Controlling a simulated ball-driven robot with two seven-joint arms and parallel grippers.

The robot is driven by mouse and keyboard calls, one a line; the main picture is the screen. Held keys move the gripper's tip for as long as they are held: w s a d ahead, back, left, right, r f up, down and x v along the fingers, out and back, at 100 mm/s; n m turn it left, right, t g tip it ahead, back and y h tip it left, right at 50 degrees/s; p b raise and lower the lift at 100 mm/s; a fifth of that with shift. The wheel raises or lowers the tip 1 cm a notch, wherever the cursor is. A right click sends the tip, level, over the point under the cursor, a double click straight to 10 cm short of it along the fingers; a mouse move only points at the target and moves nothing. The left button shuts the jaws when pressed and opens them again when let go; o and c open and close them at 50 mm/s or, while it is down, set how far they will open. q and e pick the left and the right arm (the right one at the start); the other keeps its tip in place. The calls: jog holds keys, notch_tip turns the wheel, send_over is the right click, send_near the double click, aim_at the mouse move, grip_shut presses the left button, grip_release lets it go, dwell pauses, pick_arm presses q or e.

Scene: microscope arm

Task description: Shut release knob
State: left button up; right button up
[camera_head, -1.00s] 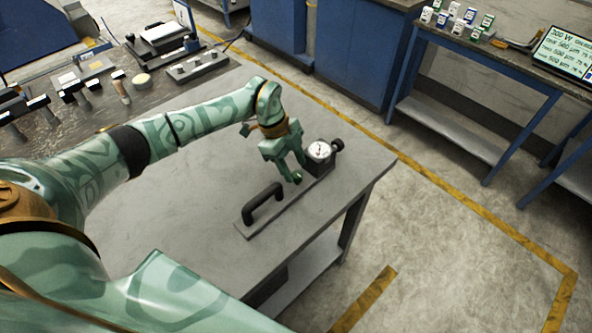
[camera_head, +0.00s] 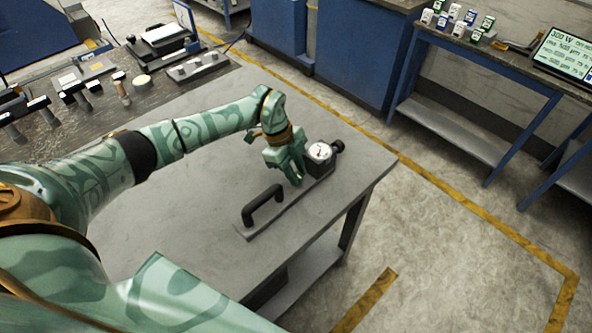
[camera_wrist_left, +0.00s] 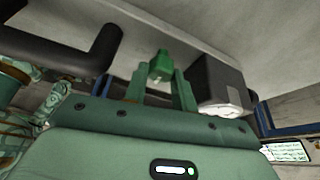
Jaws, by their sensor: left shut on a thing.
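A fixture lies on the grey table: a flat bar (camera_head: 248,233) with a black arched handle (camera_head: 262,205) at its near end and a dark block (camera_head: 322,168) with a round white dial (camera_head: 320,151) at its far end. A small black knob (camera_head: 338,146) sticks out from the block's far right side. My left gripper (camera_head: 295,178) is low over the bar, between handle and block. In the left wrist view its fingers are shut on a small green knob (camera_wrist_left: 160,66). The fingers hide this knob in the head view. My right gripper is not in view.
The grey table (camera_head: 180,232) is clear left of the fixture. A dark bench (camera_head: 60,130) with tools stands at the back left. A blue-legged bench (camera_head: 480,70) with small boxes and a screen (camera_head: 568,52) stands at the right, across open floor.

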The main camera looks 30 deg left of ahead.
pick_arm(q)
jog(key=m+g, duration=0.1)
jog(key=m, duration=0.3)
jog(key=shift+w+y+b, duration=0.15)
jog(key=shift+y+b, duration=0.15)
jog(key=shift+b, duration=0.05)
jog(key=m+g, duration=0.1)
jog(key=m, duration=0.2)
jog(key=m+g+y+b, duration=0.1)
jog(key=m, duration=0.1)
jog(key=shift+m, duration=0.4)
jog(key=m+y, duration=0.1)
jog(key=m, duration=0.1)
jog(key=m+b, duration=0.1)
jog(key=m, duration=0.1)
jog(key=shift+w+d+g+y, duration=0.1)
jog(key=shift+d+g+y, duration=0.05)
jog(key=shift+g+y, duration=0.25)
jog(key=shift+d+m+y, duration=0.1)
jog(key=shift+m+y, duration=0.5)
jog(key=shift+m, duration=1.2)
jog(key=o, duration=1)
